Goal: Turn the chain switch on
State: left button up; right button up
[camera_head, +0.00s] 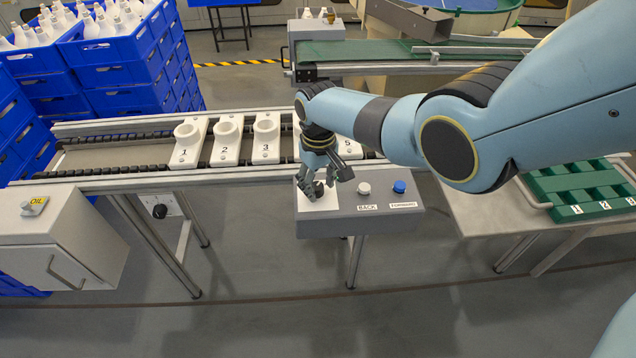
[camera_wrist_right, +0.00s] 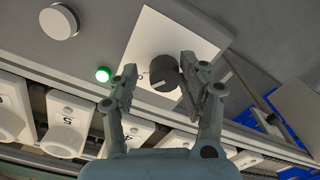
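The chain switch is a dark round knob (camera_wrist_right: 163,72) with a pale pointer line, on a white plate (camera_head: 318,205) at the left end of a grey control box (camera_head: 345,224). My right gripper (camera_head: 325,180) reaches down over the knob, hiding part of it in the head view. In the wrist view the two fingers of my right gripper (camera_wrist_right: 160,76) stand apart on either side of the knob. The right-hand finger is close to it; I cannot tell whether it touches. The left-hand finger is clear of it. A small green lamp (camera_wrist_right: 103,74) glows beside the plate. My left gripper is out of view.
A white BACK button (camera_head: 364,188) and a blue FORWARD button (camera_head: 399,186) sit right of the plate. Behind is a chain conveyor (camera_head: 100,170) with numbered white holders (camera_head: 226,142). Blue crates (camera_head: 120,75) stand left and a green tray (camera_head: 560,186) right.

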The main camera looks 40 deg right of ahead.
aim_at(316, 186)
jog(key=shift+w+a+r, duration=0.1)
jog(key=shift+a, duration=0.3)
jog(key=shift+d, duration=0.1)
jog(key=shift+r, duration=0.1)
notch_tip(316, 186, up, 12)
dwell(0.4)
dwell(0.4)
